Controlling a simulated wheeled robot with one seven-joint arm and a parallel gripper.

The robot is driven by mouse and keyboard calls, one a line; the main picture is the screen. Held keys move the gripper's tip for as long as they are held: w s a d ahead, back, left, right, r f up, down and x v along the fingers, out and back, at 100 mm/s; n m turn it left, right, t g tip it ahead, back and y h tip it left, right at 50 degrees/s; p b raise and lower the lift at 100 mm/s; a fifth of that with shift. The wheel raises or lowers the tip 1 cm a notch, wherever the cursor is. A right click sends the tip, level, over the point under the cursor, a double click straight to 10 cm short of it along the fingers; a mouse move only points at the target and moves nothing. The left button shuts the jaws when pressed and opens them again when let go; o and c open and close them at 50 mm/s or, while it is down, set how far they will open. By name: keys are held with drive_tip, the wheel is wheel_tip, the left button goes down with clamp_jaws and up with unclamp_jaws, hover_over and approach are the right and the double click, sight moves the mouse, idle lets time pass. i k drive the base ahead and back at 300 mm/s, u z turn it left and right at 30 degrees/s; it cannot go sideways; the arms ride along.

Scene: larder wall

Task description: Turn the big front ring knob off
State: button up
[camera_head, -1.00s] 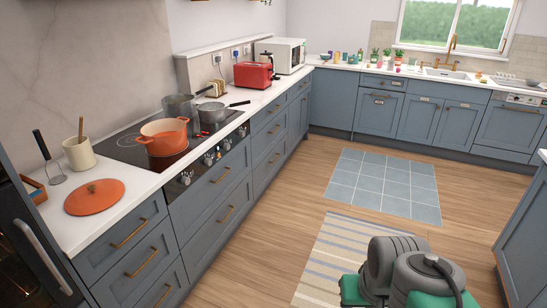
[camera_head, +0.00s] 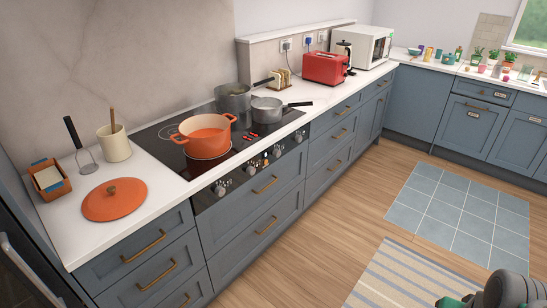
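The black hob (camera_head: 160,140) is set in the white worktop along the left wall. Its front panel carries a row of several grey knobs, from the left knob (camera_head: 220,190) to the right knob (camera_head: 299,136). Small lit marks show between the middle knobs. I cannot tell each knob's setting. An orange pot (camera_head: 207,144) stands on the front left of the hob. A tall grey pot (camera_head: 233,101) and a grey saucepan (camera_head: 267,110) stand farther along it. My gripper is not in view; only part of my arm shows at the bottom right.
An orange lid (camera_head: 115,203), a utensil pot (camera_head: 115,145) and a small orange box (camera_head: 50,181) are on the near worktop. A red toaster (camera_head: 324,68) and a white microwave (camera_head: 367,45) stand beyond the hob. The wooden floor (camera_head: 345,200) before the drawers is clear, with mats at right.

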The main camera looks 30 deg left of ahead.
sight(251, 170)
drive_tip(key=i, duration=2.2)
drive_tip(key=u, duration=4.25)
